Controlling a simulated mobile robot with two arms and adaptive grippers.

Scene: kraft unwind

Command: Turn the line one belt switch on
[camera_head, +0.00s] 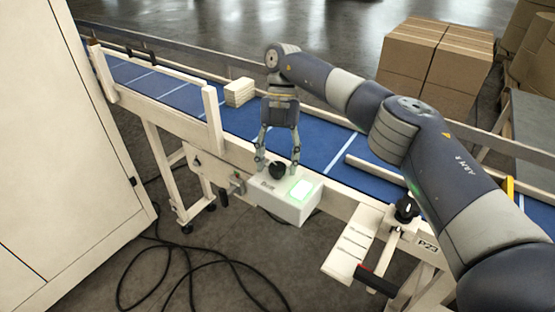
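A pale switch box (288,202) is fixed to the near side of the blue conveyor belt (322,146). I cannot tell whether the fingers touch the knob. My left gripper is not in view.
A small cream stack (239,92) sits on the belt beside my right gripper. A bracket with a black knob (405,209) and a red-and-black handle (378,279) stands right of the box. A cream cabinet (60,150) fills the left. Black cables (200,265) lie on the floor. Cardboard boxes (430,62) stand behind.

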